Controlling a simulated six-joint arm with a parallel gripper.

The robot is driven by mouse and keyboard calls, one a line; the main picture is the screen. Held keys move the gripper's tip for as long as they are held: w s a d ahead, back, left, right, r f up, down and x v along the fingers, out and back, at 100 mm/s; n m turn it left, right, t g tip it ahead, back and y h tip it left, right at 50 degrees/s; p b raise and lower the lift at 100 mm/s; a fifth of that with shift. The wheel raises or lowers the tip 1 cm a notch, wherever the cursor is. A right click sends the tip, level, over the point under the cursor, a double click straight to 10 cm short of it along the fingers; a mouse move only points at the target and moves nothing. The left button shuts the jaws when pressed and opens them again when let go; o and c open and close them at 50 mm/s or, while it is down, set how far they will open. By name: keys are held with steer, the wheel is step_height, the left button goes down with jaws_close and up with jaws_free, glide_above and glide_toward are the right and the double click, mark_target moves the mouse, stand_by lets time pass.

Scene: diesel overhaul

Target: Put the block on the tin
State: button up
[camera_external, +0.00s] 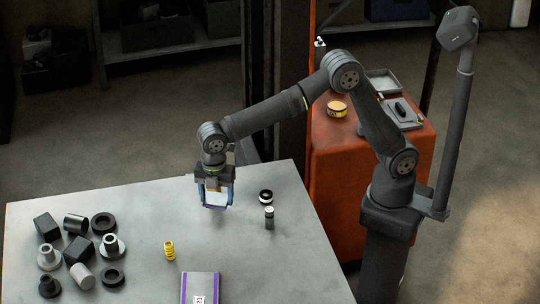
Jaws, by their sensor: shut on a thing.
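My gripper (215,201) points down above the grey table, left of its far right corner. It is shut on a pale block (214,198) with blue-purple edges, mostly hidden by the fingers. I cannot tell whether the block touches the table. I cannot tell for certain which thing is the tin. A short round black-and-white can (266,196) stands to the right of my gripper. A flat grey item with purple edges and a label (200,288) lies at the front edge of the view. A round yellow-orange tin (337,108) sits on the red cabinet.
Several dark and grey parts crowd the left of the table (140,210), including a dark cube (46,227). A yellow spring (169,250) stands near the middle. A small dark cylinder (269,218) stands right. The red cabinet (330,165) stands beyond the right edge.

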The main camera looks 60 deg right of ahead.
steer(key=w+d+r+m, duration=0.4)
steer(key=d+m, duration=0.3)
steer(key=d, duration=0.2)
steer(key=w+d+r+m, duration=0.35)
steer(key=d+m, duration=0.25)
steer(key=d, duration=0.3)
steer(key=s+d+f+n, duration=0.1)
steer(key=s+d+f, duration=0.3)
steer(key=d+f, duration=0.7)
steer(key=s+d+f+n, duration=0.1)
steer(key=s+d+f, duration=0.35)
steer(key=d, duration=1.35)
steer(key=s+d+f+n, duration=0.1)
steer(key=s+d+f, duration=0.5)
steer(key=d, duration=0.8)
steer(key=d+r+m, duration=0.4)
steer(key=d, duration=1.2)
steer(key=d+r+m, duration=0.3)
steer(key=d, duration=1.2)
glide_above(337, 105)
step_height(337, 105, down, 7)
steer(key=shift+s+a+r, duration=0.1)
steer(key=shift+r, duration=0.05)
steer(key=shift+f, duration=2)
